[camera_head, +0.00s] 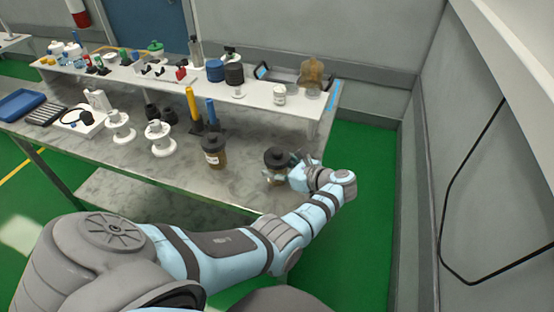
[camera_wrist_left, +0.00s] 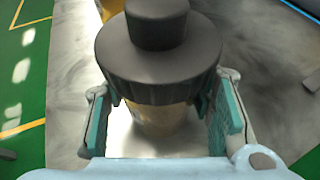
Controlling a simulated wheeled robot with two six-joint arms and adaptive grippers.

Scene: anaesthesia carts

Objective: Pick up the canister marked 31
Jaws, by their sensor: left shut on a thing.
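A brown canister with a black lid (camera_head: 276,158) stands upright near the right end of the grey worktop. My left gripper (camera_head: 284,172) is shut on it from the right. In the left wrist view the dark lid (camera_wrist_left: 158,62) is large, and the teal finger pads (camera_wrist_left: 162,122) press on either side of the body just under it. No number can be read on it. A second canister (camera_head: 213,151) with a black lid and pale label stands to its left, apart from it. My right gripper is not in view.
The grey worktop (camera_head: 180,182) is mostly clear in front of the canisters. White spools (camera_head: 160,140) and yellow and blue cylinders (camera_head: 194,108) stand further left and behind. A crowded white shelf (camera_head: 255,97) runs along the back. A grey wall rises at the right.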

